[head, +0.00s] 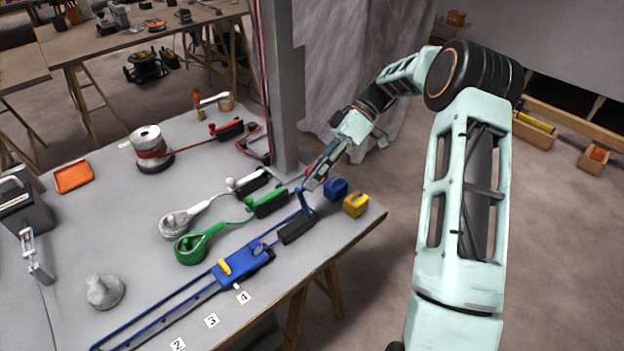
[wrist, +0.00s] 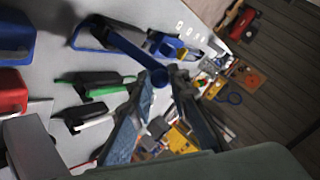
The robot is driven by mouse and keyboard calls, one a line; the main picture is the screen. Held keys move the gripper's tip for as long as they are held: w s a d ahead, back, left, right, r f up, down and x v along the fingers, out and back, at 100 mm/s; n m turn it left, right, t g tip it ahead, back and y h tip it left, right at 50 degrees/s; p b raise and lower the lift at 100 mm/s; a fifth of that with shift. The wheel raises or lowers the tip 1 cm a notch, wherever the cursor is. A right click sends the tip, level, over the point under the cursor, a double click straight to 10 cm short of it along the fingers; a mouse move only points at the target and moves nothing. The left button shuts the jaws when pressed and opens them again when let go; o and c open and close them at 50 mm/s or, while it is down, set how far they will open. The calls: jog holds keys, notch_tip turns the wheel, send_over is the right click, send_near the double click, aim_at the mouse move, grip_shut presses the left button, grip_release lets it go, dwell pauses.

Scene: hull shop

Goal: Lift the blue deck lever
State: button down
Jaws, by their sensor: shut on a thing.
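The blue deck lever (head: 306,202) stands tilted up from its black base (head: 297,227) near the table's right edge. My gripper (head: 306,186) is at the lever's upper end, shut on it. In the wrist view the blue lever (wrist: 130,52) runs from the upper left to a round end between the fingertips of my gripper (wrist: 162,80). The fingers hide part of that end, and its exact contact with them is hard to make out.
A green lever (head: 268,206) and a white lever (head: 247,184) lie beside it. A blue block (head: 336,188) and a yellow block (head: 356,205) sit close to the right. A grey post (head: 281,90) rises just behind. A blue slide rail (head: 160,318) runs along the front edge.

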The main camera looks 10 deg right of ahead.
jog(key=shift+d+f, duration=0.3)
jog(key=shift+f, duration=0.25)
jog(key=c, duration=2.3)
grip_release()
jog(key=o, duration=0.5)
jog(key=shift+w+f, duration=0.1)
jog(key=shift+w, duration=0.1)
jog(key=shift+a+r, duration=0.1)
jog(key=shift+r, duration=0.1)
jog(key=v, duration=1.2)
jog(key=shift+s+r, duration=0.1)
